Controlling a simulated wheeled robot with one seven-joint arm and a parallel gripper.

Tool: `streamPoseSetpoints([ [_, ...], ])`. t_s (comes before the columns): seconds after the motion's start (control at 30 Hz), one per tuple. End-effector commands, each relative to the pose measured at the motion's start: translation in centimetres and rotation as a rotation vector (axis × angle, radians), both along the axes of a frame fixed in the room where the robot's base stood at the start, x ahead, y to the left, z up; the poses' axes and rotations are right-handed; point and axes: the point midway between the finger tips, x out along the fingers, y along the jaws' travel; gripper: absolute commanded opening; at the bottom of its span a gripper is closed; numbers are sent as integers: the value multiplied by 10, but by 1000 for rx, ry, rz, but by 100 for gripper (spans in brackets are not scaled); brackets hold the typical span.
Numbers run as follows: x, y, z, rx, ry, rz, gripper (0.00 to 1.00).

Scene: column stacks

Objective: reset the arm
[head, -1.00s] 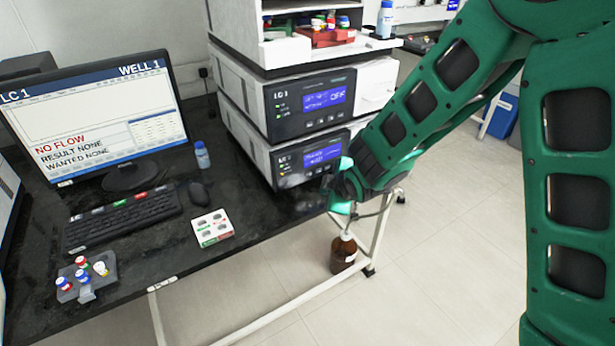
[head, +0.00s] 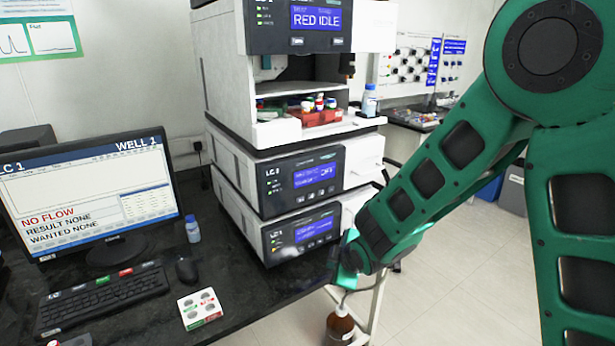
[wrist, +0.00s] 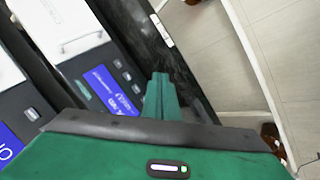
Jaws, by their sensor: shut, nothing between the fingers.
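My gripper (head: 347,262) is at the end of my green arm, close to the front right corner of the lowest instrument module (head: 302,232). The head view shows only part of it, with the arm in front. In the wrist view the green fingers (wrist: 161,95) are together with nothing between them. They point over the black bench edge, beside the module's blue display. I cannot tell from these views whether the fingers touch the module.
The LC stack holds an open bay with a red vial tray (head: 318,117). A monitor (head: 92,192), keyboard (head: 102,298), mouse (head: 187,270) and white well card (head: 200,308) are on the bench. A brown bottle (head: 340,327) stands below the bench edge.

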Motion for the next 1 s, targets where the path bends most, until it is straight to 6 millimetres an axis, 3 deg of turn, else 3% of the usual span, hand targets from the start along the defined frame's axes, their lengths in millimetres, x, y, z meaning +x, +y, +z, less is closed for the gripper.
streamPoseSetpoints([
  [0.13,-6,-86,26,35,94,-242,0],
  [0.27,-34,-165,48,85,196,-493,0],
  [0.4,-81,-238,68,152,304,-770,0],
  [0.5,-123,-280,82,210,376,-969,0],
  [0.6,-170,-312,94,274,447,-1167,0],
  [0.73,-236,-339,107,363,541,-1416,0],
  [0.9,-306,-349,120,463,644,-1666,0],
  [1.0,-330,-348,124,498,684,-1754,0],
])
